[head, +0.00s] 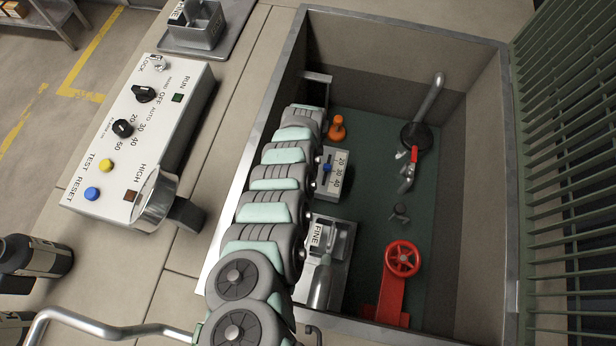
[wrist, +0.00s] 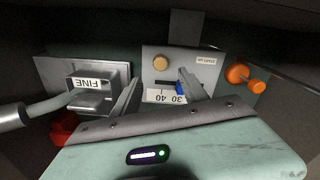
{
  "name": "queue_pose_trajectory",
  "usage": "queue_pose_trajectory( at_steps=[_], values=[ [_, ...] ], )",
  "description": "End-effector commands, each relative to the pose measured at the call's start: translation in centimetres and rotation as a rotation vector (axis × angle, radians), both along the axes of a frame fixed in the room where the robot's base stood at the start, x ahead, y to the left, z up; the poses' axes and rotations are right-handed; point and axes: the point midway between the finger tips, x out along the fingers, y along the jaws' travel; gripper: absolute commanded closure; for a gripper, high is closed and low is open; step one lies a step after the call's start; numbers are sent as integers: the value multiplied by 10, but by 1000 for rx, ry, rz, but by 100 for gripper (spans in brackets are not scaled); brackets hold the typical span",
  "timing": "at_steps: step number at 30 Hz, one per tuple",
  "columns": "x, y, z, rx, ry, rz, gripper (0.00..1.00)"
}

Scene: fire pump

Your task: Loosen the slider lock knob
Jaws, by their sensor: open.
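The slider panel (head: 333,174) stands in the pit in the head view, with a number scale and a blue slider (head: 327,168). In the wrist view, the panel (wrist: 206,56) carries a round brass-coloured knob (wrist: 161,63), which looks like the slider lock knob. Below it are the scale (wrist: 165,96) and the blue slider (wrist: 182,87). My gripper (wrist: 160,76) is open, one finger on each side of the knob in the picture, and holds nothing. I cannot tell whether the fingertips touch the panel. In the head view my arm hides the gripper and the knob.
An orange handle (wrist: 238,74) stands right of the panel. A grey box labelled FINE (wrist: 90,83) is to its left. The pit also holds a red handwheel (head: 402,258) and a red-levered valve (head: 414,153). Metal pit walls (head: 507,180) enclose the space.

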Motion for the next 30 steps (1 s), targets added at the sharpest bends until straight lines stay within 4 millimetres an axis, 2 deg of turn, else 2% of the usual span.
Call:
queue_pose_trajectory(
  at_steps=[1, 6, 12, 19, 29, 30],
  values=[
    [-1, -2, -14, -2, -1, 0, 49],
    [-1, -2, -51, 0, -2, 1, 49],
    [1, -1, -81, 0, -6, 1, 49],
    [1, 0, -97, -1, -5, 4, 49],
    [1, 0, -97, -2, -5, 4, 49],
    [1, 0, -97, -2, -5, 4, 52]
  ],
)
